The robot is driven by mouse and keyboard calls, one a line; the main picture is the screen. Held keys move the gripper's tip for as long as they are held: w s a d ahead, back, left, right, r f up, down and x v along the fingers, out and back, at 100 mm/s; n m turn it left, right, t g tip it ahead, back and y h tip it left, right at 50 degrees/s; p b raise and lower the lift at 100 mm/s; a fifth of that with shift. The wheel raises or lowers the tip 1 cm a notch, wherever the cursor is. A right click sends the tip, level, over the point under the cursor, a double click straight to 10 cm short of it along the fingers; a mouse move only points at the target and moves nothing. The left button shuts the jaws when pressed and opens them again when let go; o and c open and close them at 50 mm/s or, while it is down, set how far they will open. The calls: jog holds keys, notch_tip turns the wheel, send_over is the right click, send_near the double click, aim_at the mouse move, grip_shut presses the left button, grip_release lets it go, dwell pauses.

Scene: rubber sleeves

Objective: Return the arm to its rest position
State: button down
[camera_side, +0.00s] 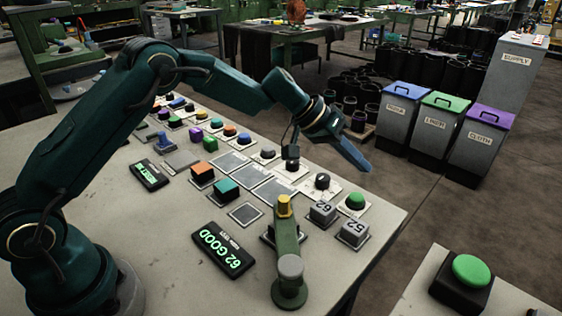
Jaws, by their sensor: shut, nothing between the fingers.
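My gripper (352,152) is at the end of my dark teal arm, which reaches over the workbench (180,270) from the left. Its fingers are shut with nothing between them. They point down and to the right, in the air above the bench's far right side. The gripper appears apart from everything on the bench. No marker for a rest position shows in this view.
The bench holds several coloured buttons and blocks, a green lever post (287,255), a display reading "62 GOOD" (223,250) and numbered blocks (352,234). Lidded bins (435,125) stand on the floor beyond. A large green button (470,272) sits front right.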

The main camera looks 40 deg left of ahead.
dwell(0.3)
notch_tip(320, 180, up, 10)
jog(key=s+m+t, duration=0.1)
jog(key=s+t, duration=0.1)
jog(key=s+a+r+m+y, duration=0.1)
jog(key=s+a+r, duration=0.1)
jog(key=s+r, duration=0.6)
jog(key=s+a+f+n+g+y, duration=0.1)
jog(key=s+a+f+y, duration=0.1)
jog(key=s, duration=0.5)
jog(key=s+a+f+y, duration=0.2)
jog(key=s+a+f, duration=0.1)
jog(key=s+f, duration=0.2)
jog(key=s+a+f+n+g+y, duration=0.1)
jog(key=s+a+f, duration=0.2)
jog(key=s, duration=0.7)
jog(key=shift+a+f+n+g+y, duration=0.15)
jog(key=shift+f+n+g+y, duration=0.2)
jog(key=shift+f, duration=0.3)
